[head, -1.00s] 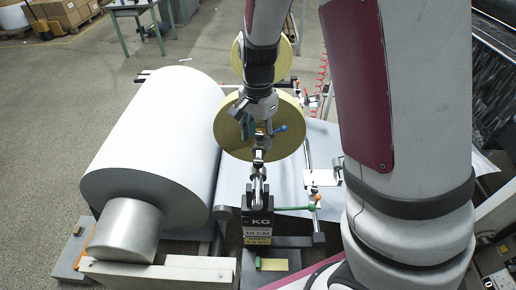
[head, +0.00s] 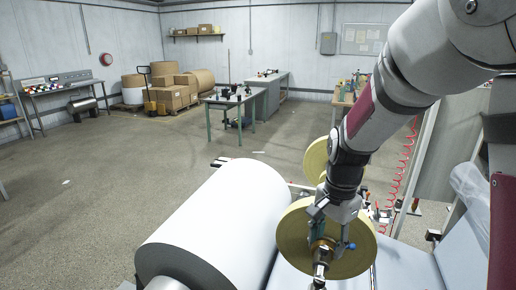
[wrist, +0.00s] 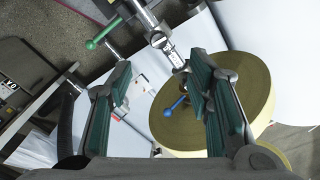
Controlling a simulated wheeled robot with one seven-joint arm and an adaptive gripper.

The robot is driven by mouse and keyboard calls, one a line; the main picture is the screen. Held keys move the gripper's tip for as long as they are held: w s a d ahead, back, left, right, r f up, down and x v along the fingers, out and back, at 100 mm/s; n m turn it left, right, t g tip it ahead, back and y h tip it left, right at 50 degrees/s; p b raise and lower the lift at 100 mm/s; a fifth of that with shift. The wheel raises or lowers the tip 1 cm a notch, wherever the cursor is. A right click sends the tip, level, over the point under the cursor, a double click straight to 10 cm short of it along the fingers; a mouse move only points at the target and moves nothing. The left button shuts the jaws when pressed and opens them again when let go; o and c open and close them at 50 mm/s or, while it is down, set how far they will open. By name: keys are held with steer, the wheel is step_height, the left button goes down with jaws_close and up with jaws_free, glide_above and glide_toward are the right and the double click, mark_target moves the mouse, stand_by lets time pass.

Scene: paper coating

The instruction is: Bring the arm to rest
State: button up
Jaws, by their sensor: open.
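My gripper (head: 325,212) hangs from my arm in front of a yellow disc-shaped roll (head: 295,238) in the head view. In the wrist view its two green-lined fingers (wrist: 160,100) stand wide apart with nothing held between them. The yellow roll (wrist: 240,100) lies beyond the right finger there. A blue-handled lever (wrist: 176,106) shows between the fingers, and a green-handled lever (wrist: 100,36) shows beyond the left one. I cannot tell whether a finger touches anything.
A large white paper roll (head: 225,220) lies left of my gripper. A second yellow roll (head: 315,160) stands behind the first. A green-legged table (head: 228,100) and boxes (head: 170,96) stand farther back. The floor at the left is mostly clear.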

steer(key=s+r+n+t+b, duration=0.2)
steer(key=s+r+n+t, duration=0.3)
steer(key=s+r+n, duration=0.6)
steer(key=shift+s+d+r+n+b, duration=0.15)
steer(key=shift+s+r+n+b, duration=0.2)
steer(key=shift+s+r, duration=1.4)
steer(key=shift+s+f, duration=0.6)
steer(key=shift+f, duration=0.05)
